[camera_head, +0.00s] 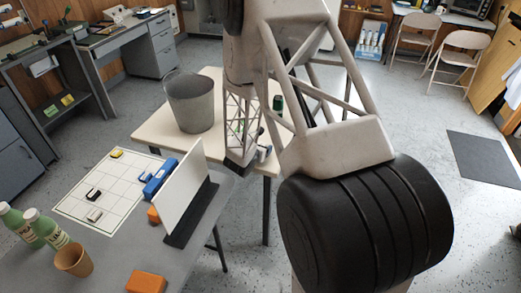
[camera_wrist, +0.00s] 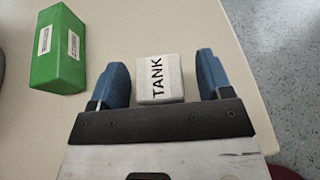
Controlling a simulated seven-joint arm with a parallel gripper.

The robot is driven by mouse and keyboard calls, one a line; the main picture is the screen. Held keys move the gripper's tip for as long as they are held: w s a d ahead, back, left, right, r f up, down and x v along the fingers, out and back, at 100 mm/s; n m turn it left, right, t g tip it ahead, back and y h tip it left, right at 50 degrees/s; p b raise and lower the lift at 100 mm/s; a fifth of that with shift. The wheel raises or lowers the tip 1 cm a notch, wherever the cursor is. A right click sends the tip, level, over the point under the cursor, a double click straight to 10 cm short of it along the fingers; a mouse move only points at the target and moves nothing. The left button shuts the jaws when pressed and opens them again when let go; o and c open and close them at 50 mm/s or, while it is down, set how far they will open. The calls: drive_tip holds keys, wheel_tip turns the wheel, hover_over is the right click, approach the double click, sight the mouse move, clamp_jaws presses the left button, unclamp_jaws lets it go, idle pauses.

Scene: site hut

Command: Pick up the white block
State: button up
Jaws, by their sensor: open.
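A white block (camera_wrist: 160,78) with the word TANK on its face lies on the cream table (camera_wrist: 240,70) in the wrist view. My gripper (camera_wrist: 161,65) is open, with one blue finger on each side of the block and a visible gap at both sides. Its height above the table is hard to tell. In the head view my arm reaches over the cream table (camera_head: 152,132), and I cannot make out this block there. Another small whitish block (camera_head: 94,215) sits on the gridded board (camera_head: 125,190) on the grey table.
A green block (camera_wrist: 58,52) lies left of my gripper. A grey bucket (camera_head: 190,103) stands on the cream table's left part. On the grey table are a white upright panel (camera_head: 178,190), a blue item (camera_head: 160,178), bottles (camera_head: 45,228), a cup (camera_head: 73,259) and an orange block (camera_head: 146,281).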

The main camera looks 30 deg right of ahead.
drive_tip(key=shift+c, duration=0.4)
drive_tip(key=c, duration=1)
drive_tip(key=shift+o, duration=0.2)
drive_tip(key=shift+r, duration=0.2)
drive_tip(key=shift+r, duration=0.75)
wheel_tip(320, 180, up, 2)
drive_tip(key=s+a+r, duration=0.1)
drive_tip(key=s+a, duration=0.3)
drive_tip(key=s, duration=1.1)
drive_tip(key=shift+s+a, duration=0.2)
drive_tip(key=shift+r, duration=0.1)
